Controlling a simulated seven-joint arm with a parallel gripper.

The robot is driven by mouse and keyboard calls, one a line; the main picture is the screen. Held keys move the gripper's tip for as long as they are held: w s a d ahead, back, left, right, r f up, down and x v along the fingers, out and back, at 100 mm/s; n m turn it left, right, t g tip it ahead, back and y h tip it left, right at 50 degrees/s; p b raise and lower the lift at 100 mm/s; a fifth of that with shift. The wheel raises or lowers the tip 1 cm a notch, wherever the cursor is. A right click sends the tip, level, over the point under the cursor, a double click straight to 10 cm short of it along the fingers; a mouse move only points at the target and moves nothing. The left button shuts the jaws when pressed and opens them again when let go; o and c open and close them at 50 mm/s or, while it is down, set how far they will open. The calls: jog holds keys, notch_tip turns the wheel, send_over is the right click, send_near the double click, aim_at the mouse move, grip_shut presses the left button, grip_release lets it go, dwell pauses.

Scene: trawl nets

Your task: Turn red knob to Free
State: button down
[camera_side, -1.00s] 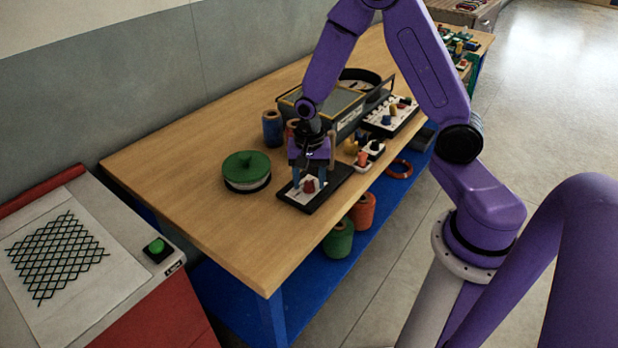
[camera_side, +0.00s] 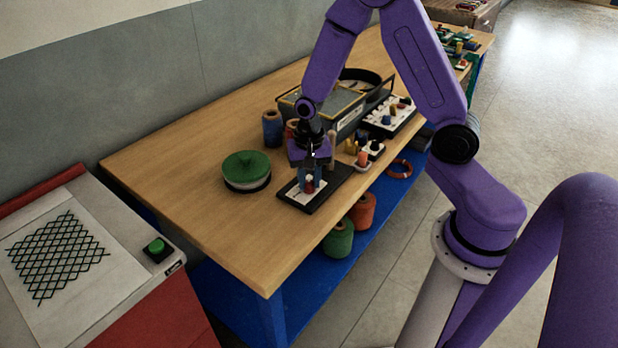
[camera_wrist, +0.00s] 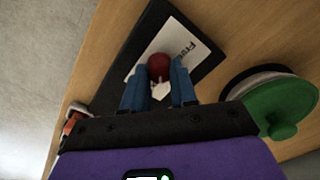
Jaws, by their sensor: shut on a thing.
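The red knob (camera_wrist: 158,66) stands on a white label plate (camera_wrist: 190,46) fixed to a black board (camera_wrist: 150,28). The printed word "Free" is partly readable on the plate beside the knob in the wrist view. A white pointer (camera_wrist: 159,90) shows between my fingers at the knob. My gripper (camera_wrist: 159,78) has its blue fingers on either side of the red knob and is shut on it. In the side view, my gripper (camera_side: 310,182) comes down from above onto the knob (camera_side: 309,188), which is partly hidden by the fingers.
A round green-lidded container (camera_side: 246,172) stands left of the board. Thread spools (camera_side: 272,128), a glass-topped box (camera_side: 330,105) and a white panel with several small knobs (camera_side: 390,113) stand behind. The table's front left (camera_side: 215,220) is clear.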

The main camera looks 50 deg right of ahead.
jog(key=n, duration=2.1)
jog(key=shift+n, duration=0.4)
jog(key=c, duration=0.9)
grip_release()
jog(key=shift+r, duration=0.1)
